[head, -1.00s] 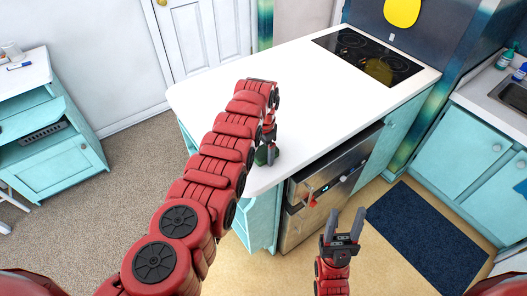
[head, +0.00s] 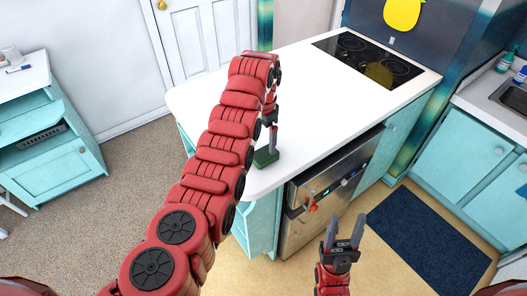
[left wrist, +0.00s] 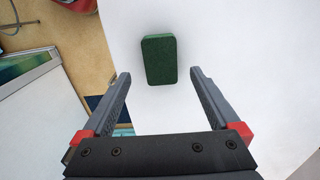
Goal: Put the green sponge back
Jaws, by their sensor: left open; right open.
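The green sponge (head: 266,158) lies on the white countertop (head: 215,97) close to its front left edge. In the left wrist view the sponge (left wrist: 158,60) is a dark green block, lying free just beyond the fingertips. My left gripper (head: 271,143) is open and empty, above the sponge and pointing down. Its open fingers (left wrist: 160,73) show clear of the sponge in the left wrist view. My right gripper (head: 347,218) is open and empty, low over the floor in front of the oven.
A black cooktop (head: 368,58) is set in the counter's far right end. The oven (head: 325,190) is below the counter's front. A sink (head: 512,95) is at the far right. The middle of the countertop is clear. A blue mat (head: 425,240) lies on the floor.

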